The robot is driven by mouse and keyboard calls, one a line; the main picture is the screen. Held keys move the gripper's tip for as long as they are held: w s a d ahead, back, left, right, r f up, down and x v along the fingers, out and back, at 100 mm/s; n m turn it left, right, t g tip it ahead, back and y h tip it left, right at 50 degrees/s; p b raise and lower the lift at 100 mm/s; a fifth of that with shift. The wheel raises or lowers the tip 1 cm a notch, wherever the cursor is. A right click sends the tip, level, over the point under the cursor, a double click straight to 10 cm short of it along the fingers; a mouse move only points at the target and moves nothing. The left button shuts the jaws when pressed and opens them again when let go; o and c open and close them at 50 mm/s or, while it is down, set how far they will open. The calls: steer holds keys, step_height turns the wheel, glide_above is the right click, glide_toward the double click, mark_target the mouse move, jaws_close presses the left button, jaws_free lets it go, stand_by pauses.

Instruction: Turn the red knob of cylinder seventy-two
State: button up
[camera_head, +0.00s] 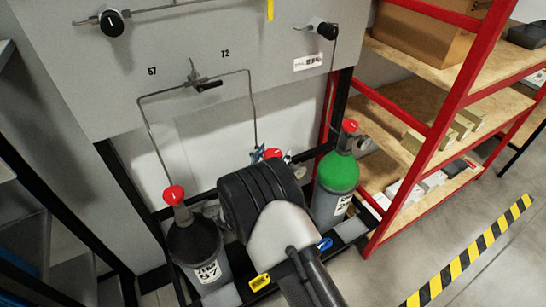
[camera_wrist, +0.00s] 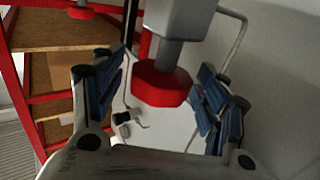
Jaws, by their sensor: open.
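The red knob (camera_wrist: 160,84) shows large in the wrist view, on a grey stem under a pale valve body. It lies between the two blue-padded fingers of my gripper (camera_wrist: 156,88), with a visible gap on at least the right side. In the head view the same red knob (camera_head: 272,153) is a small patch between the fingertips of my gripper (camera_head: 273,155). The line labelled 72 on the panel runs down to it. My arm hides the cylinder below it. My gripper is open, and contact with the knob cannot be told.
A dark cylinder marked 57 (camera_head: 205,250) with a red knob stands left. A green-topped cylinder (camera_head: 337,172) with a red knob stands close on the right. The grey panel (camera_head: 180,60) with thin pipes is behind. A red shelf rack (camera_head: 455,110) stands right.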

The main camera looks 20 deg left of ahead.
steer(key=c, duration=1)
steer(key=shift+c, duration=0.2)
